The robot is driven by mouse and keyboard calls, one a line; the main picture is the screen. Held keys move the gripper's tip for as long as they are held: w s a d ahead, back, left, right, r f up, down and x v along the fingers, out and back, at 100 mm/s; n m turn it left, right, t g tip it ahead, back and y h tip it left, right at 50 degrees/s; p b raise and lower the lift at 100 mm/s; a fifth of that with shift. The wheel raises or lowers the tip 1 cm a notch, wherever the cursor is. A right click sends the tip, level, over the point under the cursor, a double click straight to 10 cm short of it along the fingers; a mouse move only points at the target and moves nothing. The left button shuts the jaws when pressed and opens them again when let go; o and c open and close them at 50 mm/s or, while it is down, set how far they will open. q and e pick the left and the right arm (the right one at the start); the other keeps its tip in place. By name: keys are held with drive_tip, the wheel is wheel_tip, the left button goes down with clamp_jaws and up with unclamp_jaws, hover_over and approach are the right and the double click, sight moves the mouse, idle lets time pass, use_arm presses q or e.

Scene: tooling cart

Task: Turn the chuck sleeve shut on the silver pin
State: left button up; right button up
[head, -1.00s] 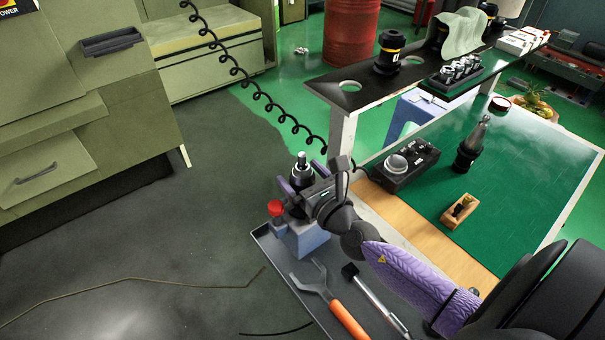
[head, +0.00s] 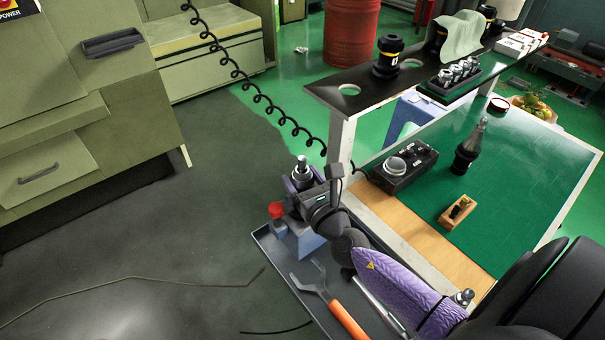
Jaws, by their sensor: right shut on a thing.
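The silver pin (head: 301,160) stands upright in the top of a dark chuck sleeve (head: 301,174), on a fixture above the grey tray at lower middle. My right gripper (head: 303,181) is at the sleeve from the right and near side, with purple fingers around it. It is shut on the sleeve; its body and wrist hide the sleeve's lower near part. The pin's tip sticks up clear of the fingers. My left gripper is out of view.
A red knob (head: 276,210) sits just left of the fixture. An orange-handled wrench (head: 339,310) lies in the grey tray (head: 268,242). A black box with a round dial (head: 404,172) is to the right. A coiled black cable (head: 262,98) hangs behind.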

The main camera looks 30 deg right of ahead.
drive_tip(key=shift+r+m+h+p, duration=0.2)
drive_tip(key=shift+m+h+p, duration=0.6)
drive_tip(key=shift+h, duration=0.4)
drive_tip(key=m+g+h, duration=0.1)
drive_tip(key=h, duration=0.1)
drive_tip(key=shift+a+f+m+h, duration=0.1)
drive_tip(key=shift+m+h, duration=0.3)
drive_tip(key=m+g+h, duration=0.2)
drive_tip(key=h, duration=0.1)
drive_tip(key=shift+f, duration=0.1)
drive_tip(key=shift+m+g+h, duration=0.5)
drive_tip(key=shift+m+h, duration=0.2)
drive_tip(key=shift+h, duration=0.1)
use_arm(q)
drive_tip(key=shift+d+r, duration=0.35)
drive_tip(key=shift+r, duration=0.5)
use_arm(e)
drive_tip(key=shift+m+g+h, duration=0.5)
drive_tip(key=shift+h, duration=0.1)
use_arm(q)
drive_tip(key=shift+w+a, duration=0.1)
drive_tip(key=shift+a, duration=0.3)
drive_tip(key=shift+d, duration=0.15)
